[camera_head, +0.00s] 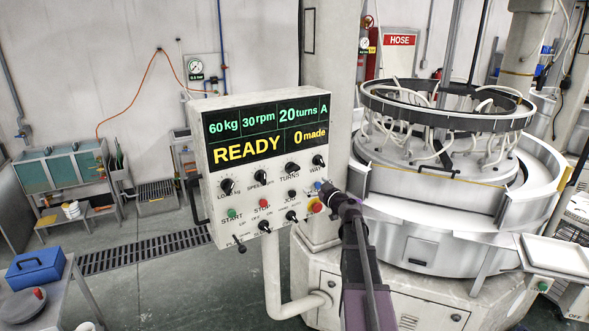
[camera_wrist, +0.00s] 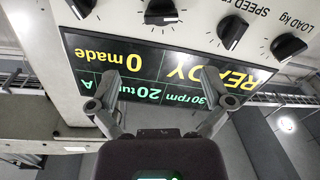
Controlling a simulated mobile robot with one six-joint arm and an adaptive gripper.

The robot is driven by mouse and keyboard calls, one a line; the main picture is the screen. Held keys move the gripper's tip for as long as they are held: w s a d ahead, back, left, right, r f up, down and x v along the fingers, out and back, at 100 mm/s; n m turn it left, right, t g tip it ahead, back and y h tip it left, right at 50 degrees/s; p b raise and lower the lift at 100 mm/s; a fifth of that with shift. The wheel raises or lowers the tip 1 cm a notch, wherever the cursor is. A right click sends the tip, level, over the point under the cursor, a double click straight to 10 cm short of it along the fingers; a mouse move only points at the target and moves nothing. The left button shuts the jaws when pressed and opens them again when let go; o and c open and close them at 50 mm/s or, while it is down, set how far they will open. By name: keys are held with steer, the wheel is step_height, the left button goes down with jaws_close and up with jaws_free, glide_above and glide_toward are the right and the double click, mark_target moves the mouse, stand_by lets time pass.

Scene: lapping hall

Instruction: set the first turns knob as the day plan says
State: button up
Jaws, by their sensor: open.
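The control panel (camera_head: 205,152) faces me in the head view, with a display reading 60 kg, 30 rpm, 20 turns A, READY and 0 made. The turns knob (camera_head: 292,169) is black and sits below the display, between the speed knob (camera_head: 254,178) and the way knob (camera_head: 318,161). In the wrist view the panel is upside down and the turns knob (camera_wrist: 160,12) is at the top edge. My gripper (camera_head: 326,190) is at the panel's lower right in the head view. Its fingers (camera_wrist: 160,75) are open and empty, overlapping the display in the wrist view. No day plan is readable.
Below the knobs are a green start button (camera_head: 231,213), a red stop button (camera_head: 263,203) and small switches. A large round lapping machine (camera_head: 430,215) stands right of the panel. A blue box (camera_head: 36,268) lies on a table at left. The floor between is open.

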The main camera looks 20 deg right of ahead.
mark_target(296, 171)
steer(key=shift+w, duration=0.15)
steer(key=w, duration=0.4)
steer(key=w+a, duration=0.1)
steer(key=w, duration=0.4)
steer(key=w+a, duration=0.1)
steer(key=w, duration=0.3)
steer(key=shift+w, duration=0.2)
steer(key=c, duration=1)
steer(key=shift+d, duration=0.2)
steer(key=shift+c, duration=0.2)
steer(key=shift+a, duration=0.15)
